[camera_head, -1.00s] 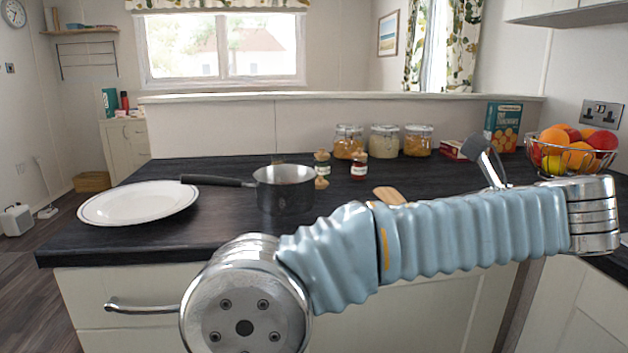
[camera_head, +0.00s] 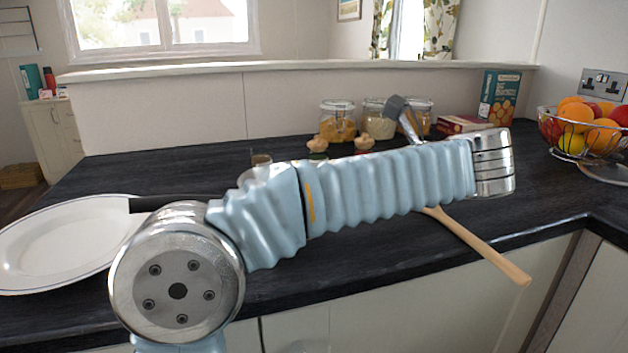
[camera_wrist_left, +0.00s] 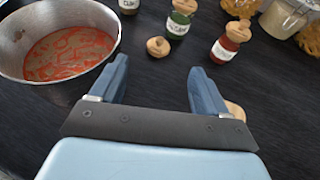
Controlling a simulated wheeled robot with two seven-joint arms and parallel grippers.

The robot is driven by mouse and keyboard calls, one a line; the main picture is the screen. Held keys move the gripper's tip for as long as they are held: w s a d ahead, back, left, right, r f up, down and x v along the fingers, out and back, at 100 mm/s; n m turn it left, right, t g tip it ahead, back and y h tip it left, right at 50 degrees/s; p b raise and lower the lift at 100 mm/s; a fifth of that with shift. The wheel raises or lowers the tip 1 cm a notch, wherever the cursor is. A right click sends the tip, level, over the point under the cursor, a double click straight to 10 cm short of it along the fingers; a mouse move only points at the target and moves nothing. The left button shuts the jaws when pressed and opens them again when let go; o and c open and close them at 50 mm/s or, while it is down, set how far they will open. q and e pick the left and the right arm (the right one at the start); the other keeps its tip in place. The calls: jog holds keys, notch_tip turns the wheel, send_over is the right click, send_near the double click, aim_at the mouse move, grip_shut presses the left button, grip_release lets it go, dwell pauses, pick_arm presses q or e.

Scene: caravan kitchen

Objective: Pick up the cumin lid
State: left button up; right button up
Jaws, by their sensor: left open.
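In the left wrist view a loose wooden lid (camera_wrist_left: 158,47) lies on the dark worktop between the pot and the spice jars. A jar whose partly cut-off label seems to begin "CUM" (camera_wrist_left: 129,5) stands behind it at the top edge; its top is out of frame. A green jar (camera_wrist_left: 178,22) and a red jar (camera_wrist_left: 225,48) stand to the right with wooden lids on. My left gripper (camera_wrist_left: 160,82) is open and empty, its fingers apart, the loose lid ahead between their lines. In the head view my arm hides the loose lid. My right gripper is not in view.
A pot (camera_wrist_left: 62,45) with red sauce is close to the left finger. A wooden spoon (camera_head: 480,244) overhangs the front edge. A white plate (camera_head: 60,240) is at left, storage jars (camera_head: 338,122) at the back, a fruit basket (camera_head: 588,135) at right.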

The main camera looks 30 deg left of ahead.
pick_arm(q)
jog(key=x, duration=1.1)
jog(key=c, duration=1.1)
